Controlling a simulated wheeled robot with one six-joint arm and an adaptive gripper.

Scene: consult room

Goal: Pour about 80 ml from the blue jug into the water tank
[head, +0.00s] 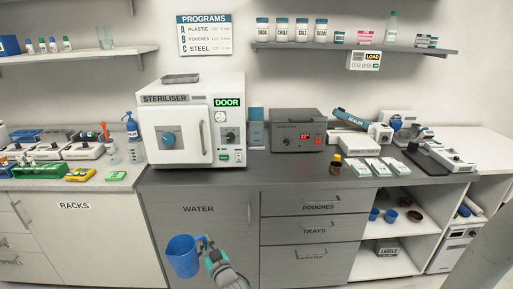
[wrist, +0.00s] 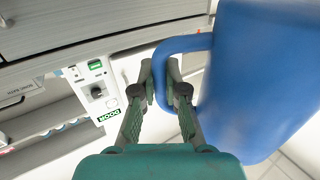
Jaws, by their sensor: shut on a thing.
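The blue jug (head: 183,257) hangs in front of the grey cupboard front marked WATER (head: 198,209), below the worktop's level. It looks roughly upright; what is inside cannot be made out. My gripper (head: 207,250) is to the right of the jug and shut on its handle. In the wrist view, my gripper (wrist: 165,85) has its fingers on the blue handle, with the jug (wrist: 265,75) filling the right side. No open water tank shows; the WATER front looks closed.
The white steriliser (head: 185,125) stands on the worktop above, its door closed and a tray on top. The floor in front looks clear.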

